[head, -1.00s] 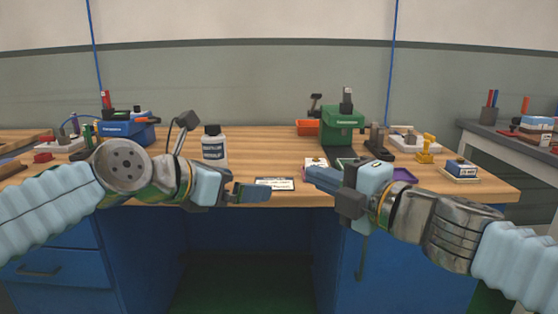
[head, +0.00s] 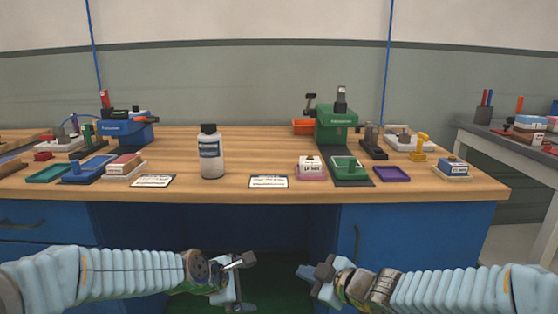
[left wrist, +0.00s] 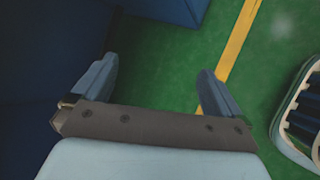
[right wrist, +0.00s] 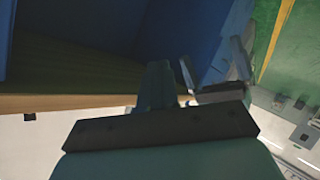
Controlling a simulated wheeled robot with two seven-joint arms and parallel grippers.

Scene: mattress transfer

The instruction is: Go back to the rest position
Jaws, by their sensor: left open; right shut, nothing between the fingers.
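My left gripper (head: 240,290) hangs below the front edge of the workbench, in front of the desk's open leg space. Its two fingers stand apart with nothing between them, seen over the green floor in the left wrist view (left wrist: 158,88). My right gripper (head: 309,271) is also below the bench top, to the right of the left one and pointing inward. In the right wrist view its fingers (right wrist: 157,85) are together and hold nothing. Both grippers are clear of the bench and of each other.
The wooden workbench (head: 260,146) carries a white bottle (head: 211,155), a green press (head: 338,124), a blue device (head: 124,130), small trays and two cards. Blue drawers (head: 410,235) flank the leg space. A grey side table (head: 505,140) stands at right.

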